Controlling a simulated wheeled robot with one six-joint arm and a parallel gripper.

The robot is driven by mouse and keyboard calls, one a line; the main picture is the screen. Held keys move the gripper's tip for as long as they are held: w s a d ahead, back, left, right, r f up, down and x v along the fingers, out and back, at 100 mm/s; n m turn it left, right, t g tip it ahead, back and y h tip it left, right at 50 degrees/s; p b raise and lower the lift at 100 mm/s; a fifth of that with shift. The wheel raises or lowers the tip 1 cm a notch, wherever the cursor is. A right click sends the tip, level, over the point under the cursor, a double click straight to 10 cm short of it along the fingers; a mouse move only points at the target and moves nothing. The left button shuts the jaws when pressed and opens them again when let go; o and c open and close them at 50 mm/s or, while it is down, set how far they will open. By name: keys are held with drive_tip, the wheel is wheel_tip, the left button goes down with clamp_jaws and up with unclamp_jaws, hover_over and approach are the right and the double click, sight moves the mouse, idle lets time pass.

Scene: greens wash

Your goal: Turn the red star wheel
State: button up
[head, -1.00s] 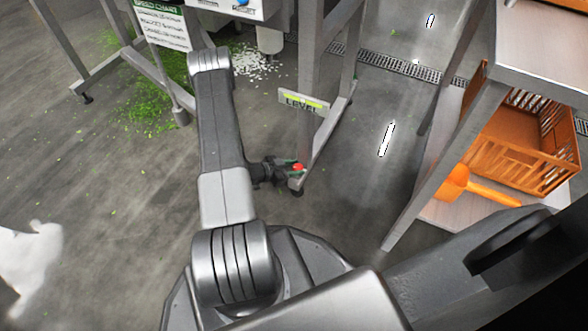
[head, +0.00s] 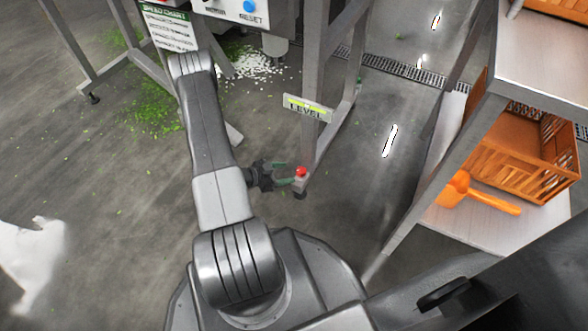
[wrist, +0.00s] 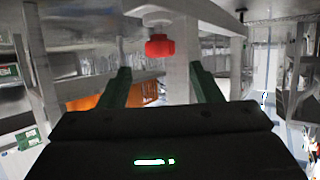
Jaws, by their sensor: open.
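The red star wheel (head: 301,171) is a small red knob low on the foot of a grey steel leg, below the LEVEL label (head: 306,109). In the wrist view the wheel (wrist: 160,46) is ahead of and between the two green fingers, a little beyond their tips. My gripper (head: 283,173) is open and lies just left of the wheel in the head view. In the wrist view my gripper (wrist: 159,75) has nothing between its fingers. I cannot tell whether a finger touches the wheel or leg.
A steel rack (head: 470,215) on the right holds an orange crate (head: 520,165) and an orange scoop (head: 480,195). A control box with a blue RESET button (head: 249,6) is at the top. Green scraps (head: 160,105) litter the floor at left. A drain grate (head: 415,72) crosses the floor.

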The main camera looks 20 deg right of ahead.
drive_tip(key=p+v, duration=0.1)
drive_tip(key=v, duration=0.6)
drive_tip(key=shift+a+p, duration=0.4)
drive_tip(key=shift+r, duration=0.15)
